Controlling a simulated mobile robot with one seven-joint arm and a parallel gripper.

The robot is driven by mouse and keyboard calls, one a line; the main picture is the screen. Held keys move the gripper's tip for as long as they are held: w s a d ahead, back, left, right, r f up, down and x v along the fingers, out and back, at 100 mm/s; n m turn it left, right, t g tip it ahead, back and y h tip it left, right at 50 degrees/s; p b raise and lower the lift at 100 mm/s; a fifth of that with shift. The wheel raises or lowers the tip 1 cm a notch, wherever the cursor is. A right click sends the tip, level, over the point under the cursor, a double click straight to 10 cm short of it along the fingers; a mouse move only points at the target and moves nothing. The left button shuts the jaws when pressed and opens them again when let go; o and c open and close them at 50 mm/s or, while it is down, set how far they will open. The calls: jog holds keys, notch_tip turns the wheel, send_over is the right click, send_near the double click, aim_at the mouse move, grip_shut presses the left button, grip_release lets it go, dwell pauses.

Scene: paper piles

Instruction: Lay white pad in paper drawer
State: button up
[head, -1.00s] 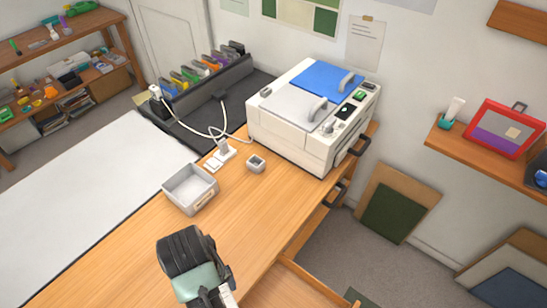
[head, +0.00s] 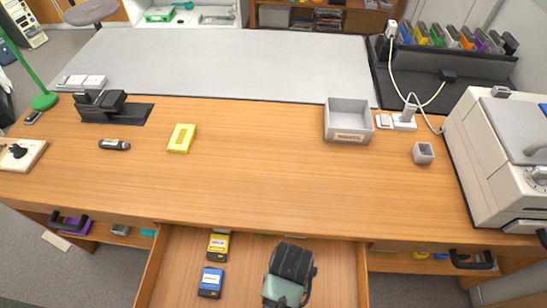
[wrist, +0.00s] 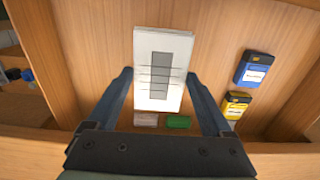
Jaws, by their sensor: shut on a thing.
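The white pad (wrist: 163,45) shows in the wrist view with a grey block printed on its face. My gripper (wrist: 159,76) is shut on it, one finger at each side. In the head view my gripper (head: 289,275) is over the pulled-out wooden drawer (head: 180,265), right of its middle, and the pad is hidden there. The drawer floor (wrist: 215,45) also shows behind the pad in the wrist view. I cannot tell whether the pad touches that floor.
A yellow cartridge (head: 219,245) and a blue cartridge (head: 211,282) lie in the drawer left of my gripper. A green item (wrist: 179,122) lies near the drawer's edge. On the desk are a yellow pad (head: 181,138), a grey tray (head: 349,121) and a white machine (head: 492,160).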

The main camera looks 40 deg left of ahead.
notch_tip(320, 180, down, 10)
jog(key=shift+r+b, duration=0.25)
jog(key=shift+b, duration=0.7)
jog(key=shift+f, duration=0.1)
jog(key=o, duration=1.5)
